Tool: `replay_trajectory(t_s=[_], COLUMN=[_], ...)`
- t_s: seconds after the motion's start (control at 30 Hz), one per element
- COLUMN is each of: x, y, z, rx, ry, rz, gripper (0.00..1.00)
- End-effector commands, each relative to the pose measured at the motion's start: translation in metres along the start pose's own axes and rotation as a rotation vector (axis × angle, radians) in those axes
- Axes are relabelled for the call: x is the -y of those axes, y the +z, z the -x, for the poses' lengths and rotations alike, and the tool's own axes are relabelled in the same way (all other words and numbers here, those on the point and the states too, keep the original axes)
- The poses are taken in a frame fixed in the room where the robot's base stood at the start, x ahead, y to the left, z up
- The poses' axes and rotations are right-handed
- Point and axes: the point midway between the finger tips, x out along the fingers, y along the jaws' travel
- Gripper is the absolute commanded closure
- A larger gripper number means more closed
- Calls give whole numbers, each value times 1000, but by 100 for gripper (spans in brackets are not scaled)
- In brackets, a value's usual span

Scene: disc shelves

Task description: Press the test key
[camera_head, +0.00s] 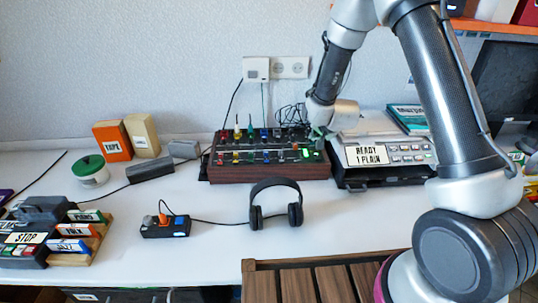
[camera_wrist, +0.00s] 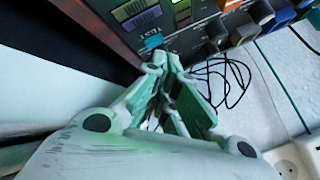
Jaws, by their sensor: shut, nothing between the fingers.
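The dark control box with wooden ends (camera_head: 268,173) stands on the white table by the wall, with rows of coloured knobs and a lit green patch. In the wrist view, the word TEST is printed on its panel (camera_wrist: 142,50), beside a small teal key (camera_wrist: 154,42). My gripper (camera_wrist: 160,62) is shut and empty, with its pale green fingertips right at the teal key. I cannot tell whether they touch it or whether the key is down. In the head view, my gripper (camera_head: 318,134) is over the box's right end.
A label machine reading READY 1 PLAIN (camera_head: 368,155) stands close to the right of the box. Loose black cables (camera_wrist: 232,82) lie behind it, below a wall socket (camera_head: 290,67).

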Motion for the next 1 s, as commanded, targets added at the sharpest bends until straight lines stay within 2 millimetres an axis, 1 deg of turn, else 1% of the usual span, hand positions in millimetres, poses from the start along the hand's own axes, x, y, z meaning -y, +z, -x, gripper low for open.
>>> replay_trajectory(t_s=[1.0], x=[-5], y=[5], z=[-7], rx=[1], ry=[0], rz=[1], gripper=[100])
